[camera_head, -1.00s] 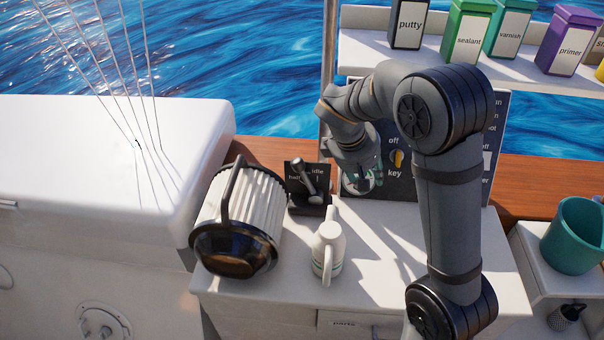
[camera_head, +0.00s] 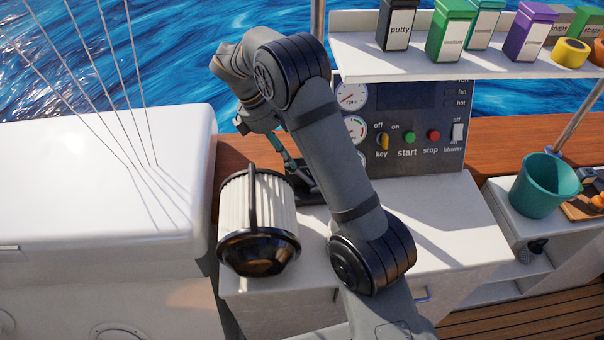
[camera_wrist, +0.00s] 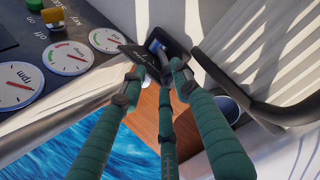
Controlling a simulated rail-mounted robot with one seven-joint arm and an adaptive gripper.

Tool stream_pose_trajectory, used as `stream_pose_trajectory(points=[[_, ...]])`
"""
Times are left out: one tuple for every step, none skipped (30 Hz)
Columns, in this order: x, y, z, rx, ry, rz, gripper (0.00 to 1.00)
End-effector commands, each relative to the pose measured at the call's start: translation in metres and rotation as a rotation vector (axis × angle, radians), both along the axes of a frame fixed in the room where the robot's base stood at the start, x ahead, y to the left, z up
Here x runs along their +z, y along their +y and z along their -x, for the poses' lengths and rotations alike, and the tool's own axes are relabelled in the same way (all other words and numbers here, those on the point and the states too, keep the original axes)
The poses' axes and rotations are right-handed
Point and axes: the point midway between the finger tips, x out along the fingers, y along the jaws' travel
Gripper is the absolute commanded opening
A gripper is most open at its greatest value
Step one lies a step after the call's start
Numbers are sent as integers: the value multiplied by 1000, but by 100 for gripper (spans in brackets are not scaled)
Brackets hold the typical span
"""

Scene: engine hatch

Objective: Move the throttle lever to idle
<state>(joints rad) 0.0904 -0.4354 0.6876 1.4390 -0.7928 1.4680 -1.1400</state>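The throttle lever (camera_wrist: 157,46) shows in the wrist view, near the top middle, as a short lever on a dark base plate (camera_wrist: 142,58). In the head view my arm hides most of it, and only part of its dark housing (camera_head: 305,182) shows. My gripper (camera_wrist: 157,80) has green fingers spread apart, with their tips close to the throttle unit. I see nothing held between them, and contact is unclear. In the head view my gripper (camera_head: 290,160) points down at the housing from behind and left. The "idle" marking cannot be read.
A ribbed white canister with a dark handle (camera_head: 258,222) stands close left of the throttle. The engine panel (camera_head: 435,135) with key and buttons is to the right. A shelf (camera_head: 420,62) with containers is above it. The white counter right of my arm (camera_head: 430,235) is clear.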

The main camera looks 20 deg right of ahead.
Motion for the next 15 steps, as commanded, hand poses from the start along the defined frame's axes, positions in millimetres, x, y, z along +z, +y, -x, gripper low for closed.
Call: stream_pose_trajectory(points=[[-1, -1, 0, 0, 2, -1, 31], [-3, -2, 0, 0, 2, 0, 31], [-6, -3, 1, -1, 3, 0, 31], [-8, -5, 1, -1, 2, 1, 31], [-12, -6, 1, -1, 2, 1, 31], [-18, -9, 2, -1, 5, 2, 31], [-23, -11, 3, -3, 7, 3, 31], [-28, -14, 4, -4, 8, 3, 31], [-36, -18, 6, -7, 13, 5, 31], [-42, -22, 7, -10, 15, 6, 31], [-48, -25, 8, -12, 17, 7, 31], [-56, -29, 9, -17, 17, 7, 31], [-62, -31, 10, -17, 18, 6, 31], [-67, -34, 10, -18, 18, 6, 31], [-74, -36, 10, -17, 17, 7, 31]])
